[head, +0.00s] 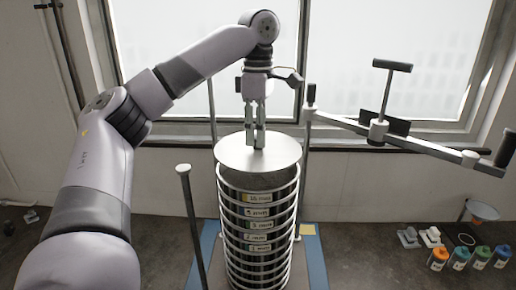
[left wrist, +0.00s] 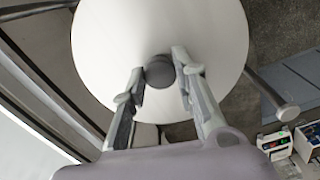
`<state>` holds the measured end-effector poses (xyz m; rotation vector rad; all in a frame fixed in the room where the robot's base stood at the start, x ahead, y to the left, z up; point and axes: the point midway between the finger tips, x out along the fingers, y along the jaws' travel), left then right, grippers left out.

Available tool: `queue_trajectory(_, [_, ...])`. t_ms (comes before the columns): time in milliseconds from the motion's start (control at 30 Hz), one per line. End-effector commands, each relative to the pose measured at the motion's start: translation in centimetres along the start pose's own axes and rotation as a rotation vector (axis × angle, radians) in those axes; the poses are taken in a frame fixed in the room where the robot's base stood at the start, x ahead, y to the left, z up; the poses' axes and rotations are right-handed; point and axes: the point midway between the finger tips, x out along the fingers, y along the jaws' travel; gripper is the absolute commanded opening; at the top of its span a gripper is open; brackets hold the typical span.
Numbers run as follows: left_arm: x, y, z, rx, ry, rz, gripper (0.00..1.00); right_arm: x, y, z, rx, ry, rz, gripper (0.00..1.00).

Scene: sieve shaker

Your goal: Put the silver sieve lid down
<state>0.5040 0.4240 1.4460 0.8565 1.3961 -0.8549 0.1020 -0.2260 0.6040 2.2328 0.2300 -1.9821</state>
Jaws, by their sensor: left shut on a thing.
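The silver sieve lid (head: 235,152) is a flat round disc at the top of the sieve stack (head: 259,225). It looks level and roughly lined up with the stack. I cannot tell whether it rests on the top sieve or hangs just above it. My left gripper (head: 257,143) points down and is shut on the lid's knob. In the left wrist view the lid (left wrist: 110,45) fills the upper middle, with its dark round knob (left wrist: 159,71) at the fingertips of the left gripper (left wrist: 160,82). My right gripper is not in view.
Upright rods (head: 190,220) stand around the stack on a blue-edged base (head: 316,262). A clamp bar (head: 345,124) with a T-handle (head: 392,66) is swung out to the right. Several small coloured bottles (head: 460,258) stand at the far right. Windows are behind.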

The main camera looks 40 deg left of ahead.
Motion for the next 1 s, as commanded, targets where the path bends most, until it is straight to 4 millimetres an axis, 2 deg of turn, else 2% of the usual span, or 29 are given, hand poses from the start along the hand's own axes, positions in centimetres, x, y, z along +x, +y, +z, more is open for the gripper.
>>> queue_trajectory(133, [0.7, 0.0, 0.0, 0.000, -0.001, -0.001, 0.00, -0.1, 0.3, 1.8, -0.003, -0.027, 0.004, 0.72])
queue_trajectory(267, [2.0, 0.0, -0.1, -0.001, 0.000, -0.003, 0.00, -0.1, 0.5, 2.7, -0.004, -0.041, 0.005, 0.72])
queue_trajectory(500, [4.1, 0.0, 0.0, 0.000, 0.000, -0.001, 0.00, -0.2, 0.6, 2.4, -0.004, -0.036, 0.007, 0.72])
queue_trajectory(933, [4.6, 0.0, 0.0, -0.001, -0.001, 0.000, 0.00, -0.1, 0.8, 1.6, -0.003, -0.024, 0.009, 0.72])
queue_trajectory(967, [4.6, 0.0, 0.0, -0.001, -0.001, 0.000, 0.28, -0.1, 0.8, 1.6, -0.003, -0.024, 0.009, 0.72])
queue_trajectory(1000, [4.6, 0.0, 0.0, -0.001, -0.001, 0.001, 0.31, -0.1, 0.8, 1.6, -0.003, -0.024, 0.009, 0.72])
